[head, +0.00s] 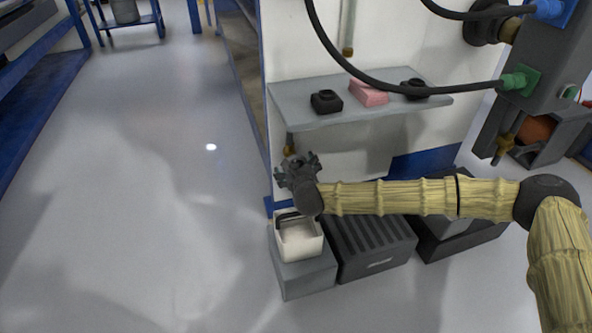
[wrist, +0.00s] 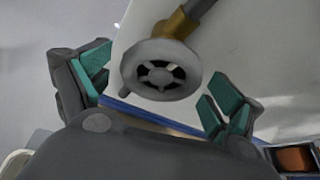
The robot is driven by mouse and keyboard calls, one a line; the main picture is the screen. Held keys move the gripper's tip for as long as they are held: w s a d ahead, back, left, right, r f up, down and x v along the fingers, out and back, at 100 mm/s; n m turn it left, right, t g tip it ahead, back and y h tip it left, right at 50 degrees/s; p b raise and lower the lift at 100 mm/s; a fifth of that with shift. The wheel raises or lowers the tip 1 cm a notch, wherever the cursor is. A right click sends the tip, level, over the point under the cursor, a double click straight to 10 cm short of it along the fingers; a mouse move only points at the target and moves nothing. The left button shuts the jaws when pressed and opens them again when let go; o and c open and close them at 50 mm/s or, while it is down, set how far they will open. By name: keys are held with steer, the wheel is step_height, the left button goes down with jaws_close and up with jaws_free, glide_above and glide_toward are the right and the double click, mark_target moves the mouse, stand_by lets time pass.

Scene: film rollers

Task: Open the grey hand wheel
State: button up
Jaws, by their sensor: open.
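The grey hand wheel (wrist: 161,74) shows in the wrist view as a round, spoked wheel with a small knob at its lower left rim. It sits on a brass fitting (wrist: 177,26) at the end of a grey pipe. My gripper (wrist: 158,88) is open, with one green-padded finger on each side of the wheel and visible gaps between pads and rim. In the head view my gripper (head: 298,168) is at the machine's left corner, just below a brass fitting (head: 289,149). There the gripper hides the wheel.
A grey shelf (head: 340,116) with two black blocks and a pink block (head: 368,92) is above and right of my gripper. Below stand a white container (head: 299,240) on a grey box and a dark ribbed case (head: 370,247). The floor at left is clear.

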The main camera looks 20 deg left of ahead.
steer(key=shift+w, duration=0.1)
steer(key=shift+c, duration=0.4)
steer(key=c, duration=0.9)
steer(key=shift+a, duration=0.1)
steer(key=shift+c, duration=0.2)
steer(key=shift+r+p, duration=0.15)
steer(key=shift+p, duration=0.25)
steer(key=shift+r+n+t+h+p, duration=0.15)
steer(key=shift+n+t+h+p, duration=0.2)
steer(key=shift+n+p, duration=0.55)
steer(key=n+t+h+p, duration=0.1)
steer(key=n+p, duration=0.1)
steer(key=p, duration=0.2)
steer(key=n+t+p, duration=0.1)
steer(key=n+p, duration=0.1)
steer(key=shift+n+t+h, duration=0.35)
steer(key=shift+n, duration=0.05)
steer(key=shift+f+n+t+p, duration=0.25)
steer(key=shift+n+t+p, duration=0.5)
steer(key=shift+n, duration=0.65)
